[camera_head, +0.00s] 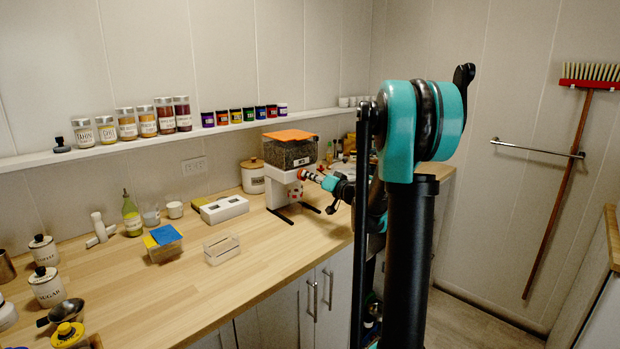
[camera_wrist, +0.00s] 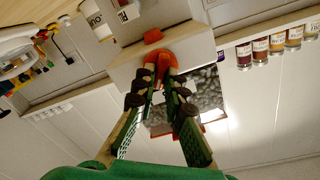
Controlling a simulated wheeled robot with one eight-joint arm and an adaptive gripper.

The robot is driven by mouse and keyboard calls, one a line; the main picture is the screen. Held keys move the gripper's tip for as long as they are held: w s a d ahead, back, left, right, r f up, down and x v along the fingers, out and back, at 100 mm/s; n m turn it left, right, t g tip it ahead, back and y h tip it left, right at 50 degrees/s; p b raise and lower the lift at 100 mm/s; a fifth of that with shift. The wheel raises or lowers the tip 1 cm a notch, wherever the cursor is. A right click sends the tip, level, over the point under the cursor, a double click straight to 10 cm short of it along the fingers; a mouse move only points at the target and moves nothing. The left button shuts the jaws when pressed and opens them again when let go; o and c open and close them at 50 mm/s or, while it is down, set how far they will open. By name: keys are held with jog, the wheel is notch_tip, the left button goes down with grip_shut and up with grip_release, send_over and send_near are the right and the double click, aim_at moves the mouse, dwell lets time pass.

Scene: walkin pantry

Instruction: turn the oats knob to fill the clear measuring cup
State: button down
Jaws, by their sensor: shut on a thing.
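A white dispenser (camera_head: 283,180) with an orange lid and a see-through hopper (camera_head: 290,154) of dark contents stands at the back of the counter. My gripper (camera_head: 309,176) reaches its front from the right. In the wrist view, my gripper (camera_wrist: 158,76) has its fingertips closed together on a red-orange knob (camera_wrist: 165,58) on the white dispenser face. The knob is partly hidden by the fingers. The dispenser's label is too small to read. A small clear cup (camera_head: 151,216) stands farther left on the counter; I cannot tell whether it is the measuring cup.
Labelled jars (camera_head: 44,285) line the left side. A shelf (camera_head: 190,133) with spice jars runs along the wall.

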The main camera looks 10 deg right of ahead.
jog(key=m, duration=2.9)
jog(key=shift+s+f, duration=0.1)
jog(key=shift+f, duration=0.3)
jog(key=c, duration=1.6)
grip_release()
